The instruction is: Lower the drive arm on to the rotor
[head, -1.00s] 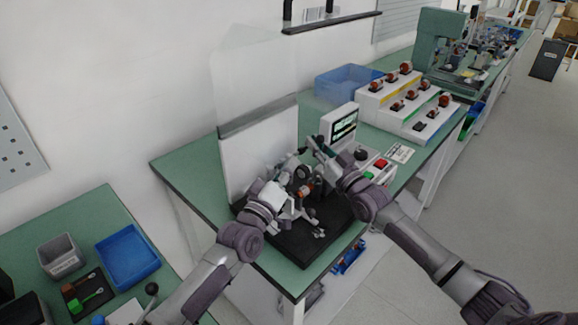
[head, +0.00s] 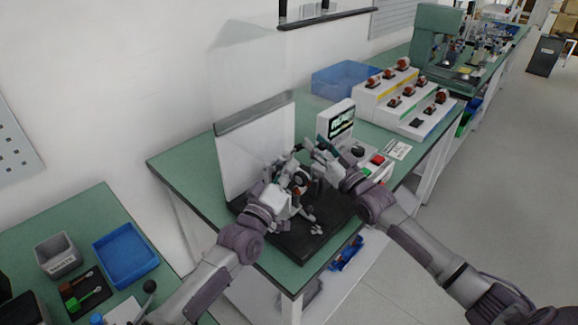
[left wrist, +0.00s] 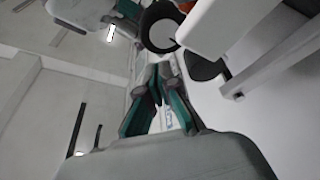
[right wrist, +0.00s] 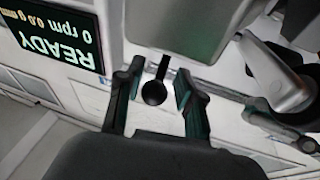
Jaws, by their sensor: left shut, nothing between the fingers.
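The test stand (head: 300,245) has a black base on the green table, with the rotor area (head: 302,184) partly hidden between my grippers. A dark ring (left wrist: 163,27) with an orange bit beside it shows at the top of the left wrist view. My left gripper (head: 291,180) is at the stand's near left side; its fingers (left wrist: 158,80) are shut and empty below the ring. My right gripper (head: 313,149) is above the stand's far side. Its fingers (right wrist: 158,90) are open around a black knob (right wrist: 154,92) on a short stem, with gaps on both sides. I cannot make out the drive arm clearly.
A white panel (head: 235,165) with a clear shield stands behind the stand. The display (right wrist: 62,35) reads READY, 0 rpm. A control box with a red button (head: 377,159) is right of my right gripper. A blue bin (head: 345,80) and white stepped rack (head: 375,107) stand farther back.

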